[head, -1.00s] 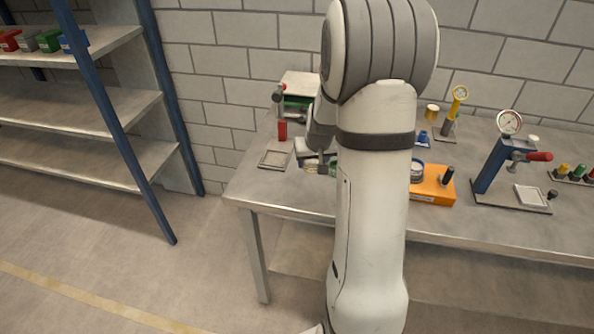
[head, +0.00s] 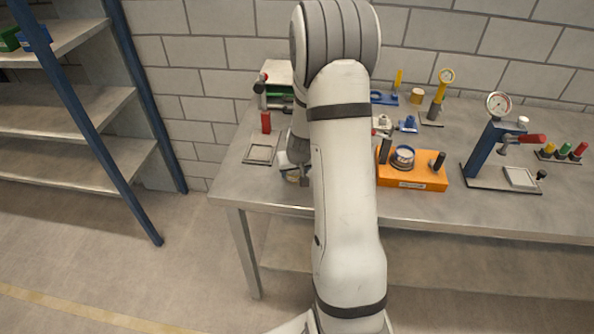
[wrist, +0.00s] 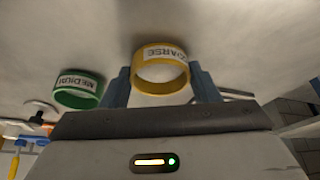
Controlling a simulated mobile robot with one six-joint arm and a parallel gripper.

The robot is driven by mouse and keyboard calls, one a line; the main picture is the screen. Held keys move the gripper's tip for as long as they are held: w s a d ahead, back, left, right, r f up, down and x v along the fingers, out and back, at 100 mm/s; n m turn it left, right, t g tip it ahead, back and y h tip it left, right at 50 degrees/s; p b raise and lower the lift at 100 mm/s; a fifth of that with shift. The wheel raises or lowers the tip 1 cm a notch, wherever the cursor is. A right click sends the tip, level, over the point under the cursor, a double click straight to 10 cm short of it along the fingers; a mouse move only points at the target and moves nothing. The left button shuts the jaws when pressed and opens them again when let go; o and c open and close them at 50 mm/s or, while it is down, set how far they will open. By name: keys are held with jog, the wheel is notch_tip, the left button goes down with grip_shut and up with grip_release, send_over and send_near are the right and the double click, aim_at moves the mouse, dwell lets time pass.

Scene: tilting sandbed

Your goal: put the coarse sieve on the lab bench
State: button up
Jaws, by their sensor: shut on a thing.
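The coarse sieve (wrist: 161,75) is a yellow ring with a white label reading COARSE, in the middle of the wrist view. My gripper (wrist: 161,88) has its two blue fingers closed on opposite sides of it. The lab bench (head: 262,192) is a grey metal table; its top also fills the wrist view (wrist: 235,35) behind the sieve. In the head view my gripper (head: 297,176) is low over the bench's left front part, largely hidden by my arm. Whether the sieve touches the bench top I cannot tell.
A green ring labelled MEDIUM (wrist: 79,90) is left of the sieve in the wrist view. A square metal frame (head: 261,152) lies left of my gripper. An orange block (head: 412,180) and a blue press (head: 484,155) stand to the right. Blue-post shelves (head: 65,150) are at the left.

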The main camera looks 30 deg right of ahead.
jog(key=shift+r, duration=0.1)
jog(key=shift+f, duration=0.25)
jog(key=o, duration=1)
jog(key=shift+r, duration=0.1)
